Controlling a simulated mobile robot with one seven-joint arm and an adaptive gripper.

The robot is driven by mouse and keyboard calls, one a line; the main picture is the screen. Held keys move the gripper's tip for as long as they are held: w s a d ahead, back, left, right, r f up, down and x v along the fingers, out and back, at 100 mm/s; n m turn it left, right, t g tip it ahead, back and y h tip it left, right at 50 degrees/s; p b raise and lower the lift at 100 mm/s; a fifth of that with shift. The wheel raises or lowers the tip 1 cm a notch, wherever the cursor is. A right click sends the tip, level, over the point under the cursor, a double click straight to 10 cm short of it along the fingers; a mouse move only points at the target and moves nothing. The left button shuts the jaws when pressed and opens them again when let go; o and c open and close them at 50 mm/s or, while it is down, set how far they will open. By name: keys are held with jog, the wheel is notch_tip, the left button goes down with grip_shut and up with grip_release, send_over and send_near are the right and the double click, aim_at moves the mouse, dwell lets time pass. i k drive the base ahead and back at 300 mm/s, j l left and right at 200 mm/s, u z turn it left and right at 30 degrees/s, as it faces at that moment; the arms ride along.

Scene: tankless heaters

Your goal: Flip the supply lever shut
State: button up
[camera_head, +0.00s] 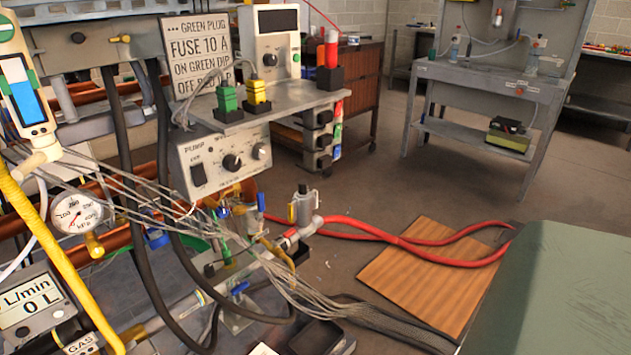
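I see several small valve handles and cannot tell which is the supply lever; no readable label marks one as supply. A blue handle (239,287) sits on the low pipework, left of the red hose joint. Another blue handle (156,239) is farther left behind the black hoses. A yellow upright piece (291,213) stands beside a grey metal cylinder (304,206). Thin grey wires and black hoses partly hide the pipework, and the handles' positions are too small to judge. My gripper is not in view.
A pump control box (220,163) sits under a small metal shelf (300,98). Red hoses (400,240) cross the floor over a wooden board (420,285). A grey-green surface (565,300) fills the lower right.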

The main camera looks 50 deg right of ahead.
aim_at(259, 196)
jog(key=z, duration=1.1)
jog(key=l, duration=0.55)
jog(key=i+l+z, duration=0.15)
jog(key=i, duration=0.4)
